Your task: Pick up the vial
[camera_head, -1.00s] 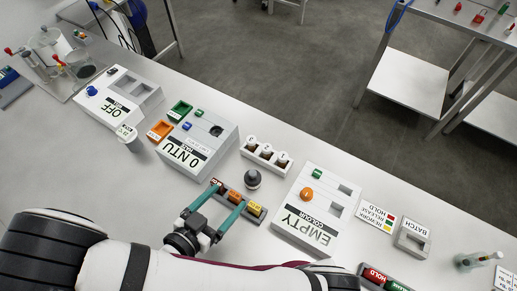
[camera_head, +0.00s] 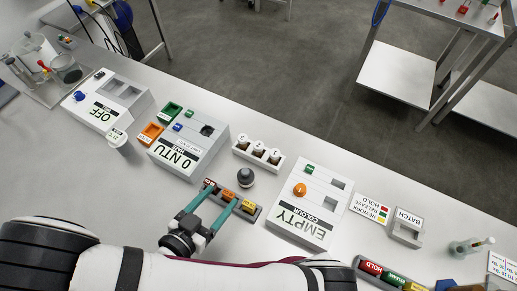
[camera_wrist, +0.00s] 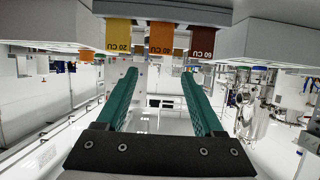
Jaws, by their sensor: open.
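My gripper (camera_head: 224,196) is open and empty, its green fingers reaching over the dark rack. In the wrist view the gripper (camera_wrist: 159,75) points at a row of tags. The rack holds a dark red (camera_head: 208,183), an orange (camera_head: 229,194) and a yellow (camera_head: 248,205) piece. In the wrist view these show as upside-down tags: yellow (camera_wrist: 118,36), orange (camera_wrist: 161,38) and dark brown (camera_wrist: 202,40). I cannot tell whether they are vials. A white rack (camera_head: 236,150) numbered 1 to 3 holds small brown vials (camera_head: 257,155) beyond my fingers.
A dark round-topped object (camera_head: 246,178) stands just past the fingertips. The 0 NTU box (camera_head: 187,150) is on the left, and the EMPTY colour box (camera_head: 312,208) on the right. A BATCH holder (camera_head: 407,228) stands farther right. Bare white bench lies left of my gripper.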

